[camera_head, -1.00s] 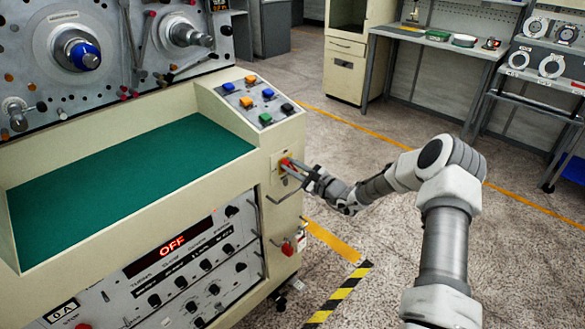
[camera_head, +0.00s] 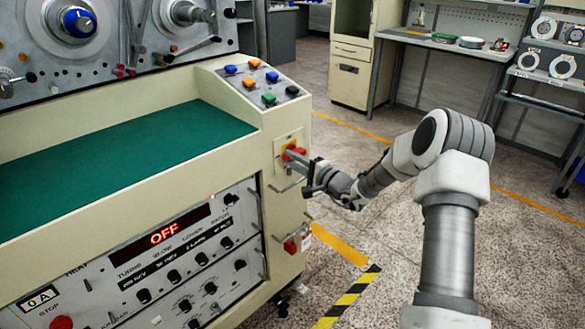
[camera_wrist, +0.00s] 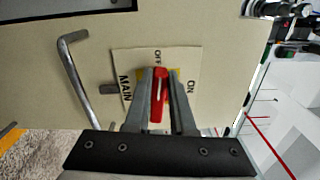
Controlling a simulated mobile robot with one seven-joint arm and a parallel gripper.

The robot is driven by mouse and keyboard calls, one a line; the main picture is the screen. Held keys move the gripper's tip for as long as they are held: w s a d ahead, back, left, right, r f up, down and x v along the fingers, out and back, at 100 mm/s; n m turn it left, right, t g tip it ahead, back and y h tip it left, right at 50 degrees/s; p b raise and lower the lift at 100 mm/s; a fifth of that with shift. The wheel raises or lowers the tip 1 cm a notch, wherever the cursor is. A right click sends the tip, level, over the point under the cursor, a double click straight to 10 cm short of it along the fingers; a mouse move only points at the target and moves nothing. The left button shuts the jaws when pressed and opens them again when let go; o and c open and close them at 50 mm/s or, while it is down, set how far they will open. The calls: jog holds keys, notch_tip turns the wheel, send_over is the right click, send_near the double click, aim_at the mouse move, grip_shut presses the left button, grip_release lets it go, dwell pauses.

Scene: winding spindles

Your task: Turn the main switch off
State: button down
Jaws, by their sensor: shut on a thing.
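The main switch is a red handle (camera_wrist: 158,92) on a yellow-and-cream plate (camera_wrist: 118,60) lettered MAIN, OFF and ON. In the wrist view the handle lies in line with the OFF mark. The switch also shows as a red knob (camera_head: 294,153) on the end face of the cream machine in the head view. My gripper (camera_wrist: 160,85) has its two grey fingers on either side of the red handle and is shut on it. In the head view my gripper (camera_head: 300,163) reaches the switch from the right. The display (camera_head: 164,233) on the machine front reads OFF in red.
A bent metal bar handle (camera_wrist: 75,75) stands out from the panel beside the switch. A red part (camera_head: 290,246) is lower on the machine's end face. Coloured buttons (camera_head: 260,84) sit on the sloped panel above. Floor to the right is open.

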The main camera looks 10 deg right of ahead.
jog(key=shift+f+n+b, duration=0.3)
jog(key=shift+n+b, duration=0.3)
jog(key=shift+b, duration=0.15)
jog(key=shift+r, duration=0.1)
jog(key=c, duration=0.8)
grip_release()
jog(key=shift+o, duration=0.2)
jog(key=p+v, duration=0.2)
jog(key=v, duration=1.5)
jog(key=shift+s+d+p, duration=0.15)
jog(key=shift+s+p, duration=0.05)
jog(key=shift+p, duration=0.15)
jog(key=shift+r, duration=0.1)
